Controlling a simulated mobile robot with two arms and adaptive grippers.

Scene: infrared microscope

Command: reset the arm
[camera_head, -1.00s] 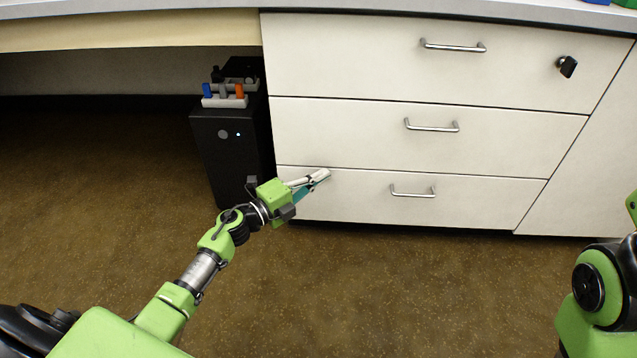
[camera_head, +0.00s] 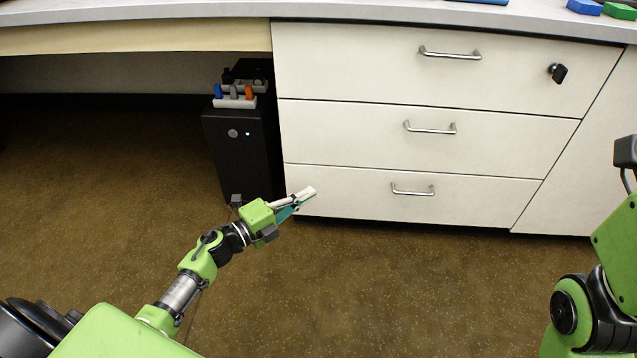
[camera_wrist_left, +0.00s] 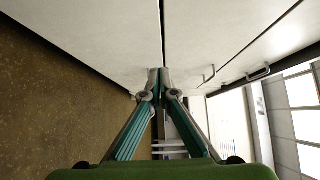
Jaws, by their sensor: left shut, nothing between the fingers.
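My left arm reaches in from the lower left in the head view, with its green wrist (camera_head: 258,216) low in front of the cabinet. My left gripper (camera_head: 306,194) is shut and empty, its fingertips in front of the bottom drawer's left part. In the left wrist view the two fingers (camera_wrist_left: 159,80) meet at their tips with nothing between them. I cannot tell whether the tips touch the drawer front. My right arm (camera_head: 575,310) shows at the right edge of the head view. Its gripper is out of view.
A white cabinet with a top drawer (camera_head: 370,75), middle drawer (camera_head: 350,140) and bottom drawer (camera_head: 350,200) stands ahead, all closed. A key (camera_head: 558,73) sits in the top drawer. A black computer tower (camera_head: 240,160) stands left of it. Brown floor (camera_head: 380,290) is clear in front.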

